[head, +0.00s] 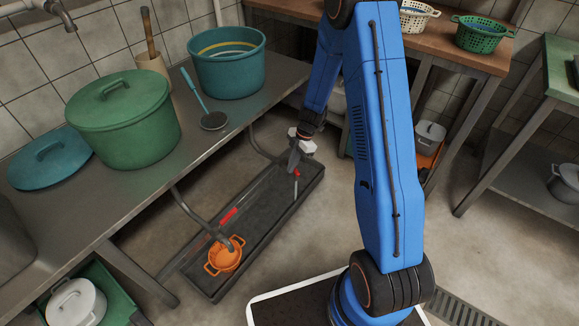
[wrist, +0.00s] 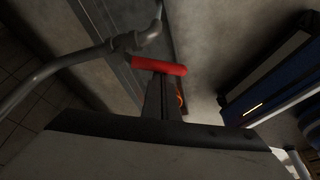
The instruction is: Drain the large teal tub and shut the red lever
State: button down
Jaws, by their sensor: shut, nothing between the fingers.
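The large teal tub (head: 228,72) stands open on the metal counter, with a yellow ring inside. I cannot tell its liquid level. A bent grey pipe (head: 262,148) runs below the counter near it. My gripper (head: 294,160) is low beside that pipe's end, its narrow fingers shut and empty. A small red part shows just below the fingers (head: 297,173). In the wrist view the red lever (wrist: 159,67) lies across the tips of my fingers (wrist: 160,84), beside the pipe's bent end (wrist: 148,36). Whether they touch is unclear.
A second pipe with a red lever (head: 228,215) ends over an orange strainer (head: 222,257) in the dark floor trough (head: 262,228). A lidded green tub (head: 123,125), teal lid (head: 50,160) and ladle (head: 212,121) are on the counter.

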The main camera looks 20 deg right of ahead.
jog(key=shift+w+d, duration=0.1)
jog(key=shift+d, duration=0.8)
